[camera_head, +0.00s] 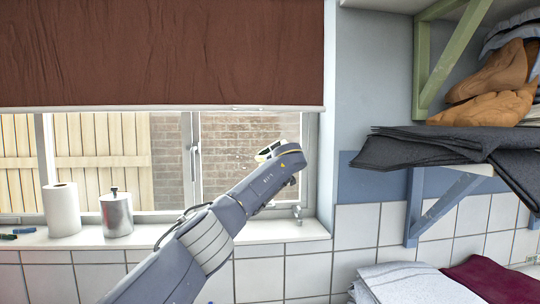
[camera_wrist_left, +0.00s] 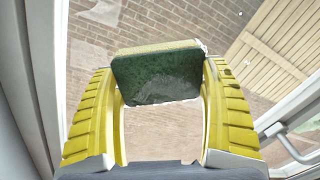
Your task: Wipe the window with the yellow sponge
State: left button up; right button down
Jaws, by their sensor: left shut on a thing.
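The yellow sponge (camera_wrist_left: 158,72) is held between the two yellow fingers of my left gripper (camera_wrist_left: 160,85) in the left wrist view. Its dark green scouring side faces the wrist camera, and a yellowish edge shows along its top. The window (camera_head: 235,140) is in front of me in the head view, and my left gripper (camera_head: 270,152) is at its right pane. The pane (camera_wrist_left: 160,130) also shows behind the sponge in the wrist view. I cannot tell whether the sponge touches the glass. My right gripper is not in view.
A brown blind (camera_head: 160,55) covers the upper window. A paper roll (camera_head: 61,208) and a metal canister (camera_head: 117,213) stand on the white sill (camera_head: 260,230). Shelves with folded cloths (camera_head: 415,150) are at the right. A window handle (camera_wrist_left: 285,130) shows in the wrist view.

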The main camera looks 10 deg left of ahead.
aim_at(254, 153)
pick_arm(q)
jog(key=d, duration=0.1)
jog(key=w+d, duration=0.1)
jog(key=d, duration=0.1)
jog(key=shift+w+f, duration=0.1)
jog(key=shift+f, duration=0.1)
jog(key=shift+s+a, duration=0.25)
jog(key=shift+a, duration=0.45)
jog(key=shift+s+a, duration=0.2)
jog(key=shift+a, duration=0.55)
jog(key=shift+s+a, duration=0.25)
jog(key=shift+a, duration=0.45)
jog(key=shift+s+a+r, duration=0.1)
jog(key=shift+s+a, duration=0.35)
jog(key=shift+a, duration=0.6)
jog(key=shift+s+a+f, duration=0.1)
jog(key=shift+s+a, duration=0.4)
jog(key=shift+a, duration=0.5)
jog(key=shift+s+a+r, duration=0.1)
jog(key=shift+s+a, duration=0.35)
jog(key=shift+a, duration=0.6)
jog(key=shift+w, duration=0.15)
jog(key=shift+w+d+r, duration=0.15)
jog(key=shift+d+r, duration=0.05)
jog(key=shift+d, duration=0.3)
jog(key=shift+c, duration=0.5)
jog(key=w+d, duration=0.3)
jog(key=d, duration=0.7)
jog(key=shift+w+d+f, duration=0.15)
jog(key=shift+w, duration=0.2)
